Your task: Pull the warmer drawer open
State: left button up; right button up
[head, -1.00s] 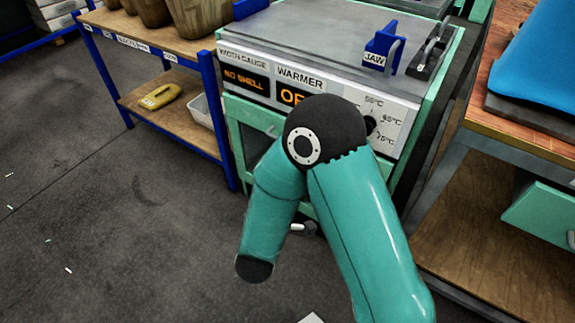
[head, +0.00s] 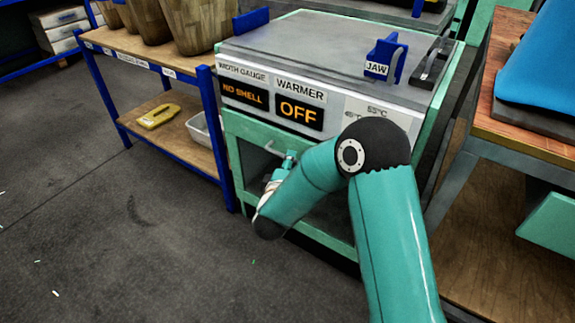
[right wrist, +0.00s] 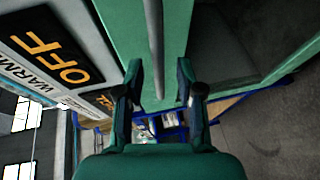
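The warmer (head: 338,60) is a grey-topped cabinet with a green frame and an orange OFF display. Its drawer front (head: 243,126) is below the displays and looks shut; my right arm hides much of it. My right gripper (head: 289,160) is at the drawer front, partly hidden by its own wrist. In the right wrist view its two fingers (right wrist: 158,82) are apart. A grey bar handle (right wrist: 155,35) runs along the green front and lines up with the gap between them. I cannot tell whether the fingers touch it. My left gripper is in neither current view.
A blue-framed wooden shelf (head: 150,65) with brown pots stands close on the left. A wooden bench (head: 520,130) with a blue slab is on the right. A blue JAW piece (head: 385,60) sits on the warmer's top.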

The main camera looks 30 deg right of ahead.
jog(key=shift+x, duration=1.15)
grip_shut()
